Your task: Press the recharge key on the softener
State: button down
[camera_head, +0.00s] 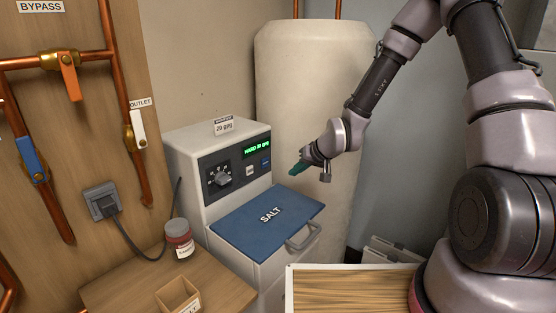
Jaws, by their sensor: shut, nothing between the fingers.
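The softener (190,152) is a white unit with a blue lid marked SALT (270,214). Its dark front panel carries a grey dial (221,176), a green lit display (257,148), a pale key (250,170) and a blue key (265,162). The lettering on both keys is too small to read, so I cannot tell which is the recharge key. My gripper (298,168) has teal fingers, is shut and empty, and points left toward the panel. It is in the air to the right of the blue key, above the lid's back right part, apart from the panel.
A large cream tank (305,90) stands behind my gripper. A grey handle (302,238) sticks out at the lid's front. Pipes and valves line the left wall. Air above the lid is clear.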

aim_at(267, 166)
jog(key=shift+w+f, duration=0.25)
jog(key=shift+f, duration=0.05)
jog(key=w+a, duration=0.5)
jog(key=a, duration=0.2)
jog(key=shift+w, duration=0.2)
dwell(0.3)
dwell(1.9)
jog(key=shift+w+a, duration=0.25)
jog(key=shift+a, duration=0.05)
jog(key=shift+w+a, duration=0.25)
jog(key=shift+a, duration=0.05)
dwell(0.7)
dwell(0.3)
jog(key=shift+s+d, duration=0.55)
jog(key=shift+d, duration=0.05)
